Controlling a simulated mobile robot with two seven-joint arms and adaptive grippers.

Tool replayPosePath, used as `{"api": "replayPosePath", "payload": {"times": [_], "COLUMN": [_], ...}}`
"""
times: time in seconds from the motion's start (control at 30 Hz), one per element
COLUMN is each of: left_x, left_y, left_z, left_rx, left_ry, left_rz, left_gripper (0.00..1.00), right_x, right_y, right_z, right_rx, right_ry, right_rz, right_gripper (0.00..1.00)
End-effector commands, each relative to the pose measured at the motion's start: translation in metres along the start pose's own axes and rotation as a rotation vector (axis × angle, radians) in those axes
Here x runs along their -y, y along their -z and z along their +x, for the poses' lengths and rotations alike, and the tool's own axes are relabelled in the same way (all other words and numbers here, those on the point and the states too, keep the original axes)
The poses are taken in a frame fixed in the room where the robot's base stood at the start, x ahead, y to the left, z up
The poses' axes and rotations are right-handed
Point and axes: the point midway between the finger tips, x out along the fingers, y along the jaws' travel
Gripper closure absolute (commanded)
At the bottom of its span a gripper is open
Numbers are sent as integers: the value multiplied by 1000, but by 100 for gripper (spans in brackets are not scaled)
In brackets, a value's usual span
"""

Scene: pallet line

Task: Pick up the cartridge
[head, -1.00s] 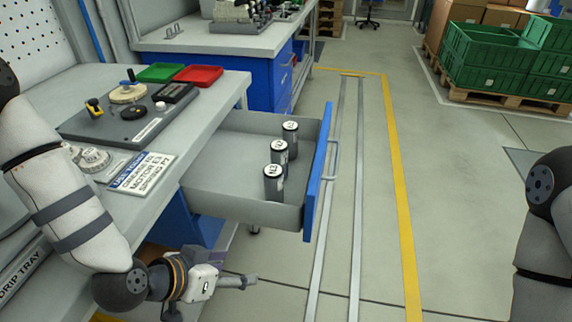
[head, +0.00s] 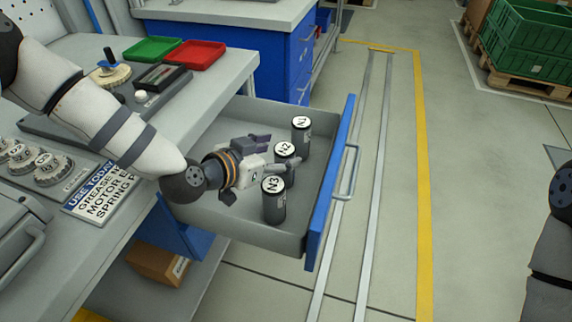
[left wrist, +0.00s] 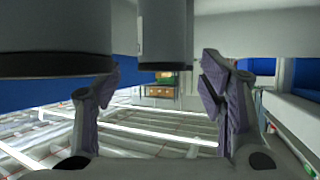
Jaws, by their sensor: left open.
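Three dark cylindrical cartridges with white labelled tops stand upright in the open grey drawer (head: 225,205). N1 (head: 300,138) is at the back, N2 (head: 287,176) in the middle and N3 (head: 274,206) nearest. My left gripper (head: 276,153) is open and empty over the drawer, its fingers pointing right at N2 and partly covering it. I cannot tell whether it touches N2. In the left wrist view, a large dark cylinder (left wrist: 55,38) is at upper left and a narrower one (left wrist: 165,35) at top centre, above the open fingers. Their labels are hidden there. My right gripper is out of view.
The drawer's blue front (head: 330,185) stands right of the cartridges. Green (head: 152,50) and red (head: 200,54) trays are further back.

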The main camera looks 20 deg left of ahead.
Motion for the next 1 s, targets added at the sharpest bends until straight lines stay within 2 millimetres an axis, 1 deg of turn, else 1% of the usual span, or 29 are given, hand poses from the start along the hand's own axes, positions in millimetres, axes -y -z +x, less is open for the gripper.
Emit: {"api": "replayPosePath", "payload": {"times": [0.03,0.1,0.17,0.23,0.4,0.43,0.47,0.5,0.57,0.6,0.7,0.93,1.0], "left_x": [2,2,2,2,2,2,2,2,2,2,2,2,2], "left_y": [-5,-5,-4,-2,0,0,0,0,0,0,0,1,7], "left_z": [12,24,30,34,33,33,33,33,33,33,33,32,30], "left_rx": [7,8,7,5,2,1,1,2,2,2,2,1,-2], "left_ry": [0,-1,-2,-2,-1,-1,-1,-1,-1,-1,-1,-1,0], "left_rz": [-3,-3,-2,-2,-1,-1,-1,-1,-1,-1,-1,-1,1], "left_gripper": [36,36,36,36,36,41,48,57,70,79,100,100,100], "right_x": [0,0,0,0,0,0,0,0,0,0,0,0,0], "right_y": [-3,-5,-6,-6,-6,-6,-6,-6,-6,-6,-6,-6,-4], "right_z": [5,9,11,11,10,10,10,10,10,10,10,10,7], "right_rx": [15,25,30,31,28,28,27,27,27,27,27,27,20], "right_ry": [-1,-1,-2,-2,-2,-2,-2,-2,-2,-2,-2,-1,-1], "right_rz": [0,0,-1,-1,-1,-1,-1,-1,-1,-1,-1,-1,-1], "right_gripper": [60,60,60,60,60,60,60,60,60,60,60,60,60]}}
